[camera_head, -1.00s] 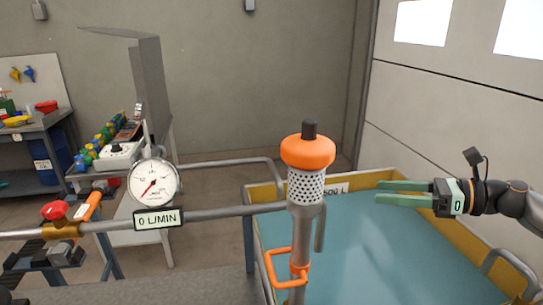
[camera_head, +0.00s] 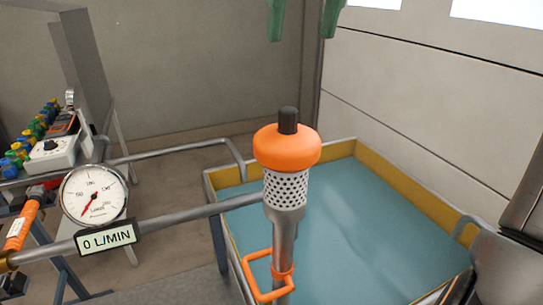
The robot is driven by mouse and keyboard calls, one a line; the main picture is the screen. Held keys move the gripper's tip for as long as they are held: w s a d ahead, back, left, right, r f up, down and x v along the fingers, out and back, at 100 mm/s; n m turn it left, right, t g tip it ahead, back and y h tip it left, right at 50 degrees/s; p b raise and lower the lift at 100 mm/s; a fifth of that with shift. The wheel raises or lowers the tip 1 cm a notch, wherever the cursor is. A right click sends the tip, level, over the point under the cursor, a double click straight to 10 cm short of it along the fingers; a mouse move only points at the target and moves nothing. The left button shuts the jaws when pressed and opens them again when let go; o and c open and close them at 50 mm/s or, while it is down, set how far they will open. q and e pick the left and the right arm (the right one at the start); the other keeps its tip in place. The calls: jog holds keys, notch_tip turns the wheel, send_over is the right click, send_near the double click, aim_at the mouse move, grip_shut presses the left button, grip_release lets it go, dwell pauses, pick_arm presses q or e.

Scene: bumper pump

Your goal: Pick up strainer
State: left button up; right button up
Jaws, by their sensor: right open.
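The strainer (camera_head: 286,188) is a perforated metal cylinder under a fat orange ring with a black knob on top. It stands upright on a grey vertical pipe at the middle of the view. My right gripper (camera_head: 302,32) shows at the top edge as two green fingers, apart and pointing down. It is empty and appears above the strainer, with a clear gap between them in the picture. The rest of that gripper is cut off by the frame. My left gripper is not in view.
A blue-green tank with a yellow rim (camera_head: 400,188) lies behind and right of the pipe. An orange handle (camera_head: 262,275) sits low on the pipe. A horizontal pipe with a dial gauge (camera_head: 94,196) and a "0 L/MIN" display (camera_head: 106,238) runs left.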

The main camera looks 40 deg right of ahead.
aim_at(289, 109)
jog(key=x, duration=1.2)
jog(key=shift+d, duration=0.1)
grip_shut()
dwell(1.1)
